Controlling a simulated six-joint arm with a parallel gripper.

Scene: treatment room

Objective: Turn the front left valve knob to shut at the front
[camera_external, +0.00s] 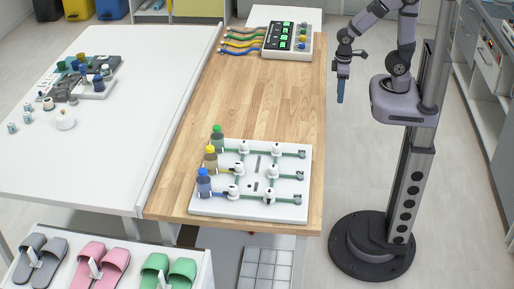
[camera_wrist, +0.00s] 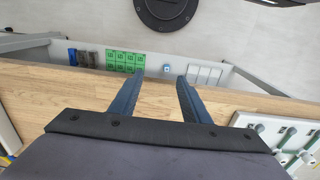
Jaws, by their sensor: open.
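The white valve board (camera_external: 221,207) lies flat at the near end of the wooden table. It carries several white valve knobs in two columns; the nearest knob of the left column (camera_external: 234,191) stands beside the blue-capped bottle (camera_external: 204,183). The exact angle of this knob is too small to tell. My gripper (camera_external: 340,101) is open and empty, pointing down by the table's right edge, well apart from the board. In the wrist view my gripper (camera_wrist: 160,75) shows two spread fingers, with part of the valve board (camera_wrist: 250,121) at the right edge.
Green- and yellow-capped bottles (camera_external: 217,138) (camera_external: 210,159) stand along the board's left side. A device with green displays (camera_external: 288,40) and coloured leads sits at the table's far end. The wooden tabletop (camera_external: 240,105) between is clear. A white table (camera_external: 110,165) adjoins on the left.

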